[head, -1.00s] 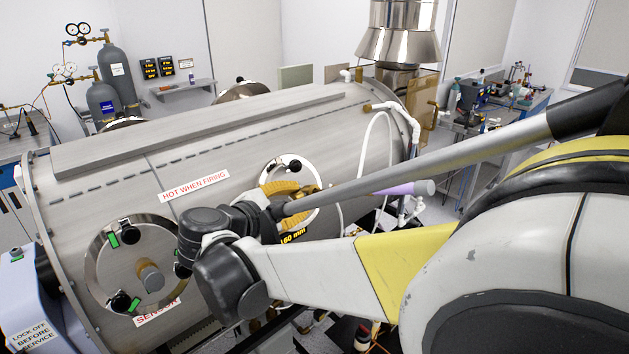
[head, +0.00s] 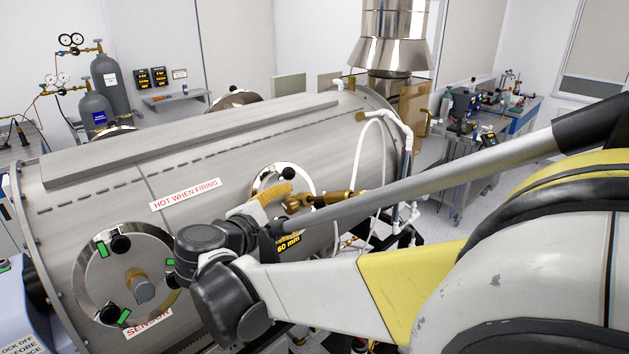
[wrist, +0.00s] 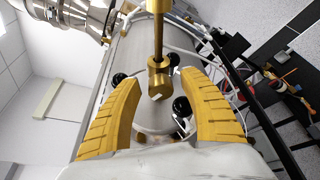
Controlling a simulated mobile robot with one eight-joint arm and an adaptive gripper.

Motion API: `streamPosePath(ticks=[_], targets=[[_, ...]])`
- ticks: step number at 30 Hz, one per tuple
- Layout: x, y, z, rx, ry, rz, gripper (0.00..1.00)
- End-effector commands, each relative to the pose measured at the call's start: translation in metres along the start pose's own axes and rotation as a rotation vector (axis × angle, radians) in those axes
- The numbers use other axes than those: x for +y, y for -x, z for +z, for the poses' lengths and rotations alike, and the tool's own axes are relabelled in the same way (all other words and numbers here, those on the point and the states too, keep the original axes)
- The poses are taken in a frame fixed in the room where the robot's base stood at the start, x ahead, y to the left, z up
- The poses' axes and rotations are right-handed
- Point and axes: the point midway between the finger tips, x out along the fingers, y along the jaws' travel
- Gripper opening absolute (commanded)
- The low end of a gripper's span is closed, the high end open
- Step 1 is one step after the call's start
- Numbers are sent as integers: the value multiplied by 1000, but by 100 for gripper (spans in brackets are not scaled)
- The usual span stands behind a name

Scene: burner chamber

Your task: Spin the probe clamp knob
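A round steel port (head: 262,183) on the side of the big chamber carries black knobs, one of them (head: 288,172) at its top. In the wrist view, black knobs show left (wrist: 118,78) and right (wrist: 181,106) of a brass probe fitting (wrist: 158,72). Which knob is the probe clamp's I cannot tell. The brass fitting also shows in the head view (head: 325,199). My gripper (wrist: 161,80) is open, its yellow fingers spread on either side of the brass fitting, with nothing visibly held. In the head view, my gripper (head: 272,194) is in front of the port and partly hides it.
The steel chamber (head: 120,190) fills the middle, with a "HOT WHEN FIRING" label. A second flanged port (head: 95,270) with black knobs is at lower left. A white pipe (head: 404,150) and hoses run right of the port. A workbench (head: 510,120) stands behind at right.

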Motion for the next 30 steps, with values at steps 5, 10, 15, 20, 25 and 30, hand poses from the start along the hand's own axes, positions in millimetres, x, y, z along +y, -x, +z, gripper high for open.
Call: streamPosePath(ticks=[5, 10, 15, 20, 25, 30], targets=[[0, 0, 0, 0, 0, 0, 51], [0, 4, 0, 1, 0, 0, 51], [-2, 28, -4, 4, 1, 2, 51], [-10, 66, -9, 5, 2, 3, 51], [-17, 103, -14, 6, 2, 4, 51], [-21, 124, -18, 5, 2, 3, 51]])
